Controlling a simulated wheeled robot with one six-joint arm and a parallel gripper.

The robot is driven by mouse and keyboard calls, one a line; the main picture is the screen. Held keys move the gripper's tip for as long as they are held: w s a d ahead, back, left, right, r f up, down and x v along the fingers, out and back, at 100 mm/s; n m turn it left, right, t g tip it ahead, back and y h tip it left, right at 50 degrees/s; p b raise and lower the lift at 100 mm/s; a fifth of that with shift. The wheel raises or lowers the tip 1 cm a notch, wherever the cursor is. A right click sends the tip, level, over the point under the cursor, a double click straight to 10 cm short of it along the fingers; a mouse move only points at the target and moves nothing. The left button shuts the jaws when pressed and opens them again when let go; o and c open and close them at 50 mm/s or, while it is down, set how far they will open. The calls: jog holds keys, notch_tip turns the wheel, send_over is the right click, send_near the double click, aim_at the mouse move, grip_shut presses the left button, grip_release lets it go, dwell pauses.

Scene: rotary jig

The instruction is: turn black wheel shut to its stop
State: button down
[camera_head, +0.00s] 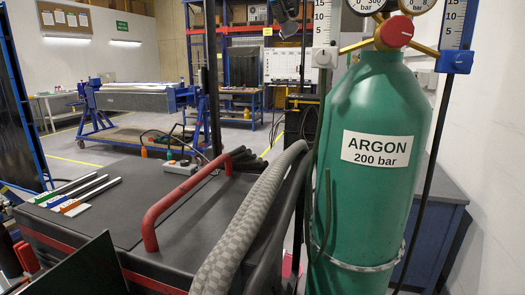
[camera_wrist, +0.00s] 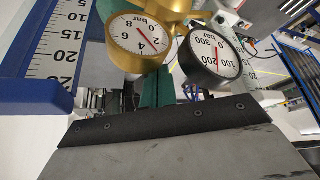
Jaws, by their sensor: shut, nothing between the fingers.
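I make out no black wheel in either view. The green argon bottle (camera_head: 375,200) stands upright at the right of the head view, with a red round knob (camera_head: 397,32) on its brass fitting. In the wrist view, which is upside down, I see a brass-rimmed gauge (camera_wrist: 140,42) and a black-rimmed gauge (camera_wrist: 210,55). My gripper (camera_wrist: 155,122) is a broad grey form with a black screwed strip across the lower wrist view. It is shut and empty, apart from the gauges, and covers what lies behind it. I cannot place it in the head view.
Scaled flow tubes stand left (camera_head: 323,25) and right (camera_head: 458,25) of the bottle. Thick grey hoses (camera_head: 245,225) run beside it. A black bench with a red handle (camera_head: 165,200) is at the left. Open floor lies behind, around a blue stand (camera_head: 95,115).

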jog(key=shift+s+r, duration=0.15)
jog(key=shift+s, duration=0.05)
jog(key=shift+r, duration=2.85)
jog(key=d+f, duration=0.3)
jog(key=f, duration=0.3)
jog(key=shift+w+d, duration=0.15)
jog(key=shift+w, duration=0.3)
jog(key=shift+w, duration=0.25)
